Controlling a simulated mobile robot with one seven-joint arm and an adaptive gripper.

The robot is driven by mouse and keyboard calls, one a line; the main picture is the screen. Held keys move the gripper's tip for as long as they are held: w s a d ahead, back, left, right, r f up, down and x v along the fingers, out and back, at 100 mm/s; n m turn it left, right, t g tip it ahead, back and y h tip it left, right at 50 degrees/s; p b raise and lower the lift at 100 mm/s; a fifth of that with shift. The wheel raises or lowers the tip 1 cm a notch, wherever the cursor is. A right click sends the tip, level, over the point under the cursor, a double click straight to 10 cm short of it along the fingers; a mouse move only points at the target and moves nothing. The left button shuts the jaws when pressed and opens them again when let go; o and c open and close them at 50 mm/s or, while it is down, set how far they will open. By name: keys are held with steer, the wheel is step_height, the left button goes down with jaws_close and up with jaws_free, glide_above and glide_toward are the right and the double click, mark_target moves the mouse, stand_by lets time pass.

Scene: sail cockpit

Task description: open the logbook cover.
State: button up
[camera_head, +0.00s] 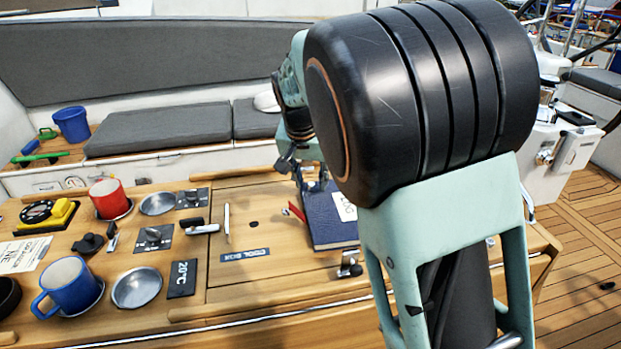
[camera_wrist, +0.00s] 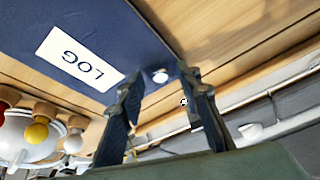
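The logbook (camera_head: 325,224) is dark blue with a white LOG label and lies on the wooden table, partly hidden behind my arm in the head view. Its cover lies shut. In the wrist view the blue cover (camera_wrist: 125,35) fills the upper left, and a small round white knob (camera_wrist: 160,76) shows at its near corner. My gripper (camera_wrist: 163,84) is open, with its two dark fingers apart and nothing visible between them except the knob and table beyond. In the head view my gripper (camera_head: 312,183) is at the far edge of the book; whether it touches the book is unclear.
A metal latch (camera_head: 349,266) is in front. Mugs (camera_head: 70,286), bowls and switches crowd the table's left side.

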jaws_close()
steer(key=shift+r, duration=0.15)
steer(key=shift+w+d+r+m+g+y+p, duration=0.1)
steer(key=shift+d+r+m+g+y+p, duration=0.1)
steer(key=shift+d+r+y, duration=0.3)
steer(key=shift+w+d+r+m+g+y+p, duration=0.15)
steer(key=shift+d+r+y+p, duration=0.15)
steer(key=shift+r+y, duration=0.45)
steer(key=shift+w+d+r+m+g+y+p, duration=0.15)
steer(key=shift+d+r+y, duration=0.3)
steer(key=shift+r, duration=0.3)
steer(key=w+d+r+m+y+p, duration=0.1)
steer(key=d+r+y, duration=0.1)
steer(key=d+y, duration=0.4)
steer(key=w+d+r+m+g+y+p, duration=0.1)
steer(key=w+d+r+y, duration=0.1)
steer(key=d+y, duration=0.4)
steer(key=shift+d+r+m+y, duration=0.3)
steer(key=shift+d+m, duration=0.1)
steer(key=shift+d, duration=0.45)
